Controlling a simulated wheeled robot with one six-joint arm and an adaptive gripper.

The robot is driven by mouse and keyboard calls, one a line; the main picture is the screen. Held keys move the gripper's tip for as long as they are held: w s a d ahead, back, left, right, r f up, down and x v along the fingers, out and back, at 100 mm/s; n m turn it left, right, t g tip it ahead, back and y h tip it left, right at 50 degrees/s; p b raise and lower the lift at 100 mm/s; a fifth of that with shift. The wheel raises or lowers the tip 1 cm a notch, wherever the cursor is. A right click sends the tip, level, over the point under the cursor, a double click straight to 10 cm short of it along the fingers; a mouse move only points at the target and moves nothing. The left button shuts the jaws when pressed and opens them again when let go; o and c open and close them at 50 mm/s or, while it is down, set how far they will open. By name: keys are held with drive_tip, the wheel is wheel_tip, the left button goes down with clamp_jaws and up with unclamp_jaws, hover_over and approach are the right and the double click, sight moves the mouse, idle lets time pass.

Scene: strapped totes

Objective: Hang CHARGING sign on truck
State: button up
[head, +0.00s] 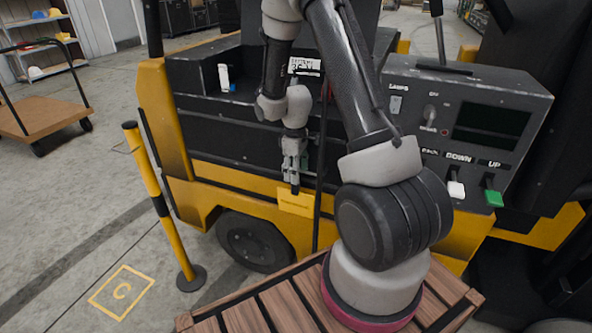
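The small yellow sign (296,204) hangs in front of the truck's side, just above the front wheel. Faint dark marks show on it, too small to read. My gripper (294,187) points down, and its close-together fingertips overlap the sign's top edge, so it looks shut on the sign. The yellow and black truck (180,140) stands behind the sign. Whether the sign touches the truck I cannot tell. A hook or peg for the sign is not clear in this view.
A grey control panel (463,85) with switches stands at the right. A yellow and black post (160,205) stands left of the truck. A dark upright cable or strap runs just right of the sign. A flat cart (40,110) is at far left. Open floor lies front left.

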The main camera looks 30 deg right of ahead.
wheel_tip(320, 180, up, 12)
drive_tip(key=s+a+r+m+t, duration=0.2)
drive_tip(key=s+r+m, duration=0.1)
drive_tip(key=s+r, duration=0.7)
drive_tip(key=s+a+r+m+t, duration=0.1)
drive_tip(key=s+r+m, duration=0.3)
drive_tip(key=s+r, duration=0.5)
drive_tip(key=s+t, duration=0.1)
drive_tip(key=s, duration=0.5)
drive_tip(key=shift+s+a+r+m, duration=0.15)
drive_tip(key=shift+a+r+m, duration=0.15)
drive_tip(key=shift+a+r, duration=0.1)
idle(1.3)
